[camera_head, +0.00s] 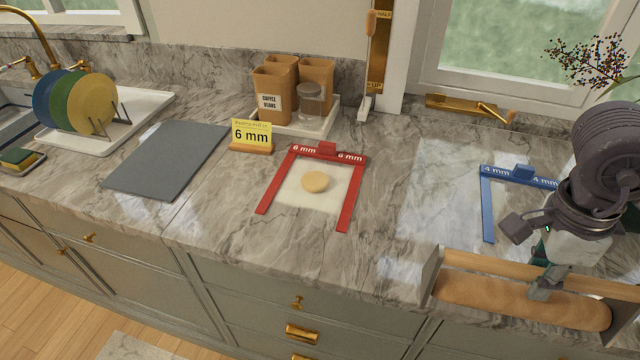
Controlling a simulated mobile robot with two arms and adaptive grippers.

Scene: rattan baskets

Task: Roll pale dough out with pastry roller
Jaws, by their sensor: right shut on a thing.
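The pale dough (315,182) is a small round disc on a light floured patch (296,199). A red 6 mm guide frame (346,200) surrounds it on three sides, open toward the front. The pastry roller (480,293) is at the lower right, with a thick brown cylinder, end plates and a wooden bar (490,264) above. My right gripper (545,284) comes down over the bar and is shut on the roller. Its far finger is hidden. I cannot tell whether the roller touches the counter. My left gripper is out of view.
A blue 4 mm guide frame (487,210) lies behind the roller. A yellow 6 mm sign (251,134) stands left of the red frame, near a grey mat (165,160). Canisters (274,92) stand on a white tray behind.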

